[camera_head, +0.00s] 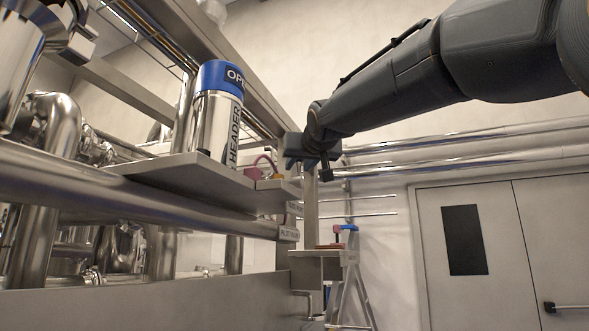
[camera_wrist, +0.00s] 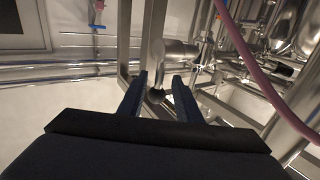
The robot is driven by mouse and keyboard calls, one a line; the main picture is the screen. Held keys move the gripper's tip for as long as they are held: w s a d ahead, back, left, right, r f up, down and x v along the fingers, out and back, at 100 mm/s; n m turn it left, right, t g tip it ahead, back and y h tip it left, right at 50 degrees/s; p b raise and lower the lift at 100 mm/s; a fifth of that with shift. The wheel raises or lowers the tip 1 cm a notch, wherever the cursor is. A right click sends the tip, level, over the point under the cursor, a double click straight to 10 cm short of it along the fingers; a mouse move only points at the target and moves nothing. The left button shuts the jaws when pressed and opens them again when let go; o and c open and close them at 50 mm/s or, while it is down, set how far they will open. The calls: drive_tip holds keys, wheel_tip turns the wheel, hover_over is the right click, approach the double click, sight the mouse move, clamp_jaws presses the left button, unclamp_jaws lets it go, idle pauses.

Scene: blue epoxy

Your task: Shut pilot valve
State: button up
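My gripper (camera_head: 308,163) is at the end of the dark arm, beside the right end of the steel shelf. In the wrist view its two dark fingers (camera_wrist: 160,79) stand apart, with clear space between them. Beyond and between them is a short steel cylinder (camera_wrist: 172,54) and a dark round knob (camera_wrist: 157,95). I cannot tell whether this is the pilot valve or whether the fingers touch it. A small plate (camera_head: 289,234) below the shelf seems to begin with "PILOT". The gripper partly hides what is behind it in the head view.
A steel canister (camera_head: 217,120) with a blue top marked "OP" and "HEADER" stands on the shelf (camera_head: 170,172). A pink hose (camera_wrist: 262,75) curves on the right of the wrist view. Pipes crowd the left. A grey double door (camera_head: 505,250) is at the right.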

drive_tip(key=p+x, duration=0.2)
drive_tip(key=x, duration=0.3)
drive_tip(key=shift+w, duration=0.25)
drive_tip(key=shift+r, duration=0.1)
clamp_jaws()
